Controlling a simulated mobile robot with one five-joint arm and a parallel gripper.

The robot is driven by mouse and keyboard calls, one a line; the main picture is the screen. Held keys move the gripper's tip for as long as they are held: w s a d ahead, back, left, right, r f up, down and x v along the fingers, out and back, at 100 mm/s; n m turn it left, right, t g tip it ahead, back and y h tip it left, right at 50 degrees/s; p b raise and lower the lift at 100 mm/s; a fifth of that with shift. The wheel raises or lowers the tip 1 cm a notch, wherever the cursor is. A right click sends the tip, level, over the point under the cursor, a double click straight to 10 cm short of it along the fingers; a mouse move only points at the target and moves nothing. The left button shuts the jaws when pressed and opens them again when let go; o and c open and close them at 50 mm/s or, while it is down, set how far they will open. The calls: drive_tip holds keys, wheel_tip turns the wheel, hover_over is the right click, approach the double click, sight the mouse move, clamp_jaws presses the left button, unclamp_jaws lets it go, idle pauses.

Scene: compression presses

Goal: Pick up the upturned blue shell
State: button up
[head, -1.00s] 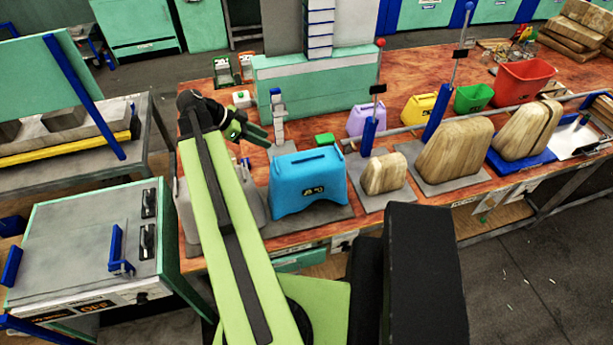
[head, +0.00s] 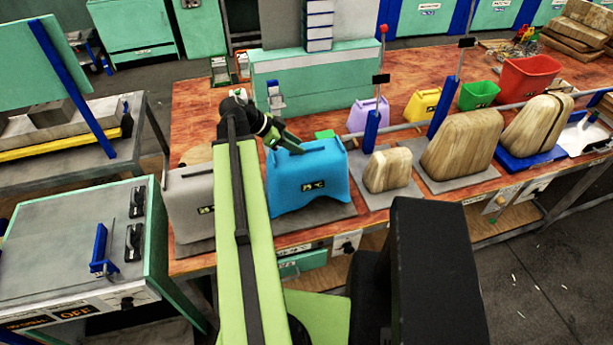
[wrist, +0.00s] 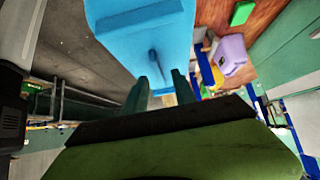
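The upturned blue shell (head: 308,195) stands on a grey plate at the front of the bench, in the middle of the head view. It has a slot in its top and a small label on its front. My gripper (head: 290,147) is at the top of the shell, near its left end. In the wrist view the blue shell (wrist: 150,28) fills the top middle, and my gripper (wrist: 160,82) shows two fingers apart with blue surface between and beyond them. I cannot tell whether the fingers touch the shell.
A grey shell (head: 192,205) stands just left of the blue one, partly behind my arm. A small wooden form (head: 388,170) and a larger one (head: 462,143) stand to the right. A post (head: 371,130) and a purple container (head: 366,113) are behind.

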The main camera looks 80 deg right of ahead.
drive_tip(key=shift+x, duration=0.95)
drive_tip(key=shift+a, duration=0.1)
drive_tip(key=shift+w, duration=0.1)
clamp_jaws()
idle(0.4)
